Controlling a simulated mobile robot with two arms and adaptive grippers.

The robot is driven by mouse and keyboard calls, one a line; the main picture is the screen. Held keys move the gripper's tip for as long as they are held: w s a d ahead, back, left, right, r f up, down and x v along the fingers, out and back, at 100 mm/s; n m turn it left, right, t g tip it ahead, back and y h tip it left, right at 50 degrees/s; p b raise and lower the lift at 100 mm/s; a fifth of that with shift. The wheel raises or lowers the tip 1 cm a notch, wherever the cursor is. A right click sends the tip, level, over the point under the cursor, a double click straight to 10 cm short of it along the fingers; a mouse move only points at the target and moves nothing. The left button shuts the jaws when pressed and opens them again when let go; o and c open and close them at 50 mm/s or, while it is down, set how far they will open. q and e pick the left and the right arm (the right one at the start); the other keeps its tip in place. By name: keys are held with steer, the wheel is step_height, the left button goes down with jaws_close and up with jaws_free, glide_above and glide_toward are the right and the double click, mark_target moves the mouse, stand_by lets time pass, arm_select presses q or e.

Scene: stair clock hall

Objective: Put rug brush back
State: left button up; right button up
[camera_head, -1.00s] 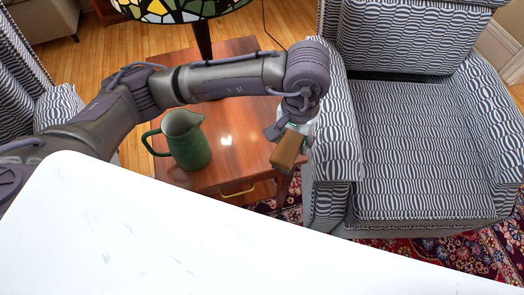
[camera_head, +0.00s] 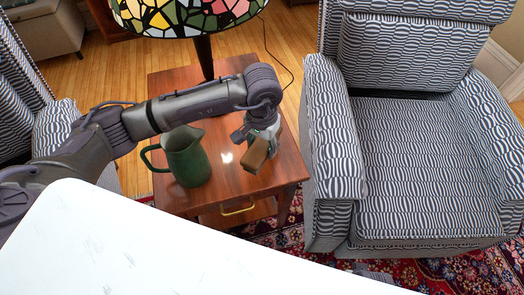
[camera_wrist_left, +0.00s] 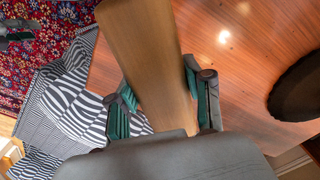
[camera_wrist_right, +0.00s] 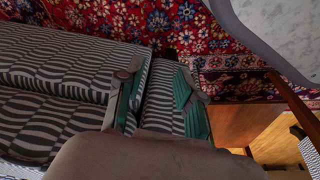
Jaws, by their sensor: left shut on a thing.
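The rug brush (camera_head: 255,157), a plain brown wooden block, is held in my left gripper (camera_head: 262,138) over the right part of the small wooden side table (camera_head: 225,185). In the left wrist view the brush (camera_wrist_left: 145,55) runs up between the two green-padded fingers (camera_wrist_left: 163,108), which are shut on it. I cannot tell whether it touches the tabletop, and its bristles do not show. My right gripper (camera_wrist_right: 160,105) is open and empty in the right wrist view, with striped upholstery behind it.
A green pitcher (camera_head: 187,158) stands on the table's left part, beside my left arm. A stained-glass lamp (camera_head: 180,18) stands at the table's back. A striped armchair (camera_head: 420,160) is close on the right. A white surface (camera_head: 130,245) fills the near left.

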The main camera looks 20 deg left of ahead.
mark_target(262, 152)
arm_select(q)
step_height(262, 152, down, 3)
steer(key=shift+r, duration=0.1)
arm_select(e)
steer(key=shift+w+r, duration=0.35)
steer(key=shift+r, duration=0.25)
arm_select(q)
steer(key=shift+f, duration=0.2)
arm_select(e)
steer(key=shift+s, duration=0.2)
arm_select(q)
steer(key=o, duration=1.1)
arm_select(e)
steer(key=shift+w+r, duration=0.1)
steer(key=shift+r, duration=0.15)
arm_select(q)
steer(key=shift+r, duration=0.1)
